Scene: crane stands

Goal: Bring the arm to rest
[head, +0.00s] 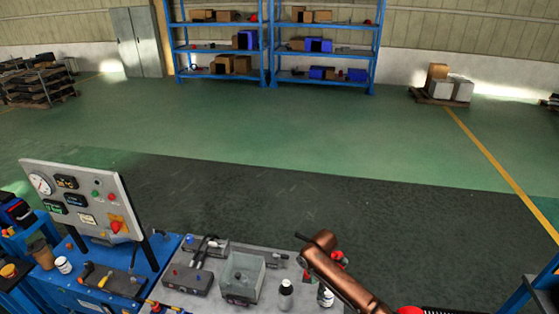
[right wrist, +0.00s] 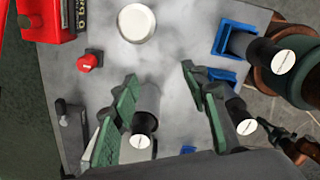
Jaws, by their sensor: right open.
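My right gripper (right wrist: 160,92) shows in the right wrist view with its two green-padded fingers spread apart. A dark grey cylinder with a pale round end (right wrist: 141,141) shows between the fingers, nearer the left one; I cannot tell whether they touch. A grey worktop (right wrist: 185,40) lies beyond the fingertips. In the head view a copper-coloured arm link (head: 345,280) reaches over the right part of the grey bench (head: 205,302). The fingers cannot be made out there.
A white round disc (right wrist: 136,22), a red knob (right wrist: 90,61) and a blue holder (right wrist: 222,36) are on the worktop. In the head view a tilted gauge panel (head: 85,200) stands left on a blue bench. Blue shelves (head: 268,45) stand far back. The green floor between is clear.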

